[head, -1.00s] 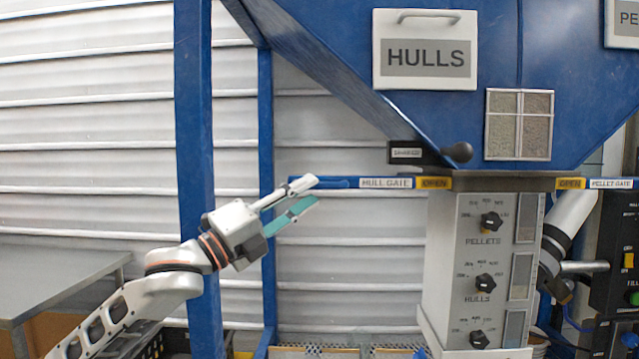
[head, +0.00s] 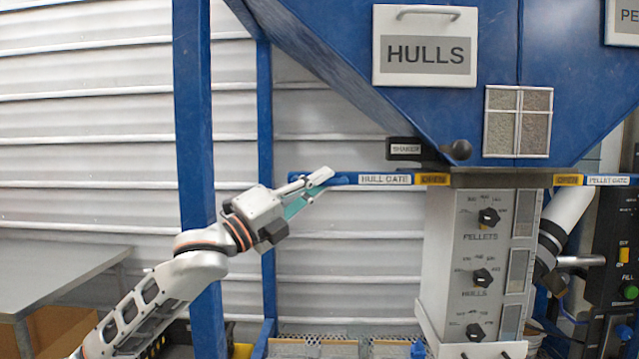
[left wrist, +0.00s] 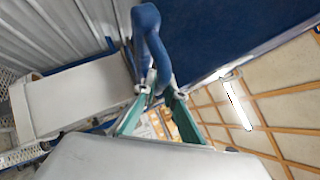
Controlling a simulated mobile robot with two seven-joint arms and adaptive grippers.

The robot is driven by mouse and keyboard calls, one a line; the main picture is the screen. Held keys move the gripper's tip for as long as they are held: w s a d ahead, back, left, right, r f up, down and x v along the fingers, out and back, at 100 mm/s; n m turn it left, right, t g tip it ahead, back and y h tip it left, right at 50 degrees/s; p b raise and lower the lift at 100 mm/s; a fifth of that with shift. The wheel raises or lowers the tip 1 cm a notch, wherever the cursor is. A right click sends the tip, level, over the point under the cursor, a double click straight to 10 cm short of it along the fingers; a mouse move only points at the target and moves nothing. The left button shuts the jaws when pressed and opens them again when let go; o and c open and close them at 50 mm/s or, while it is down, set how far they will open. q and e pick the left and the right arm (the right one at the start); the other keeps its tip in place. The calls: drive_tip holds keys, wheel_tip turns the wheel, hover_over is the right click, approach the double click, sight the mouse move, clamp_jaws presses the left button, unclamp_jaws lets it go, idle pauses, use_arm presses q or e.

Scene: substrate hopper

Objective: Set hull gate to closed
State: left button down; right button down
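The hull gate is a thin blue bar (head: 345,179) with a white HULL GATE label and a yellow OPEN label (head: 432,179) at its right, beside the grey spout. Its free end points left. My left gripper (head: 312,188) is at that left end, with one pale finger across the front of the bar and a teal-lined finger lower. In the left wrist view, a blue loop-shaped handle (left wrist: 147,30) reaches down between the fingertips (left wrist: 160,88). The fingers look parted around it; firm contact is not clear. My right gripper is not in view.
The blue hopper with the HULLS sign (head: 425,45) hangs above. A black shaker box (head: 404,149) and the pellet gate (head: 608,181) are near the spout. The dial panel (head: 478,255) stands below. A blue post (head: 196,120) rises behind my left arm.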

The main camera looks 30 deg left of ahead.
sight(358, 183)
use_arm(q)
drive_tip(key=shift+w+d, duration=0.1)
drive_tip(key=w+d+p, duration=0.1)
drive_tip(key=d, duration=0.1)
drive_tip(key=w+d+p, duration=0.1)
drive_tip(key=d, duration=0.1)
drive_tip(key=w+d+p, duration=0.1)
drive_tip(key=p, duration=0.1)
drive_tip(key=shift+w+d+r, duration=0.15)
drive_tip(key=shift+w+d, duration=0.05)
drive_tip(key=shift+d, duration=0.3)
drive_tip(key=c, duration=2.3)
unclamp_jaws()
drive_tip(key=shift+o, duration=1.1)
drive_tip(key=shift+w+d+f, duration=0.2)
drive_tip(key=shift+s+a, duration=0.1)
drive_tip(key=shift+a, duration=0.05)
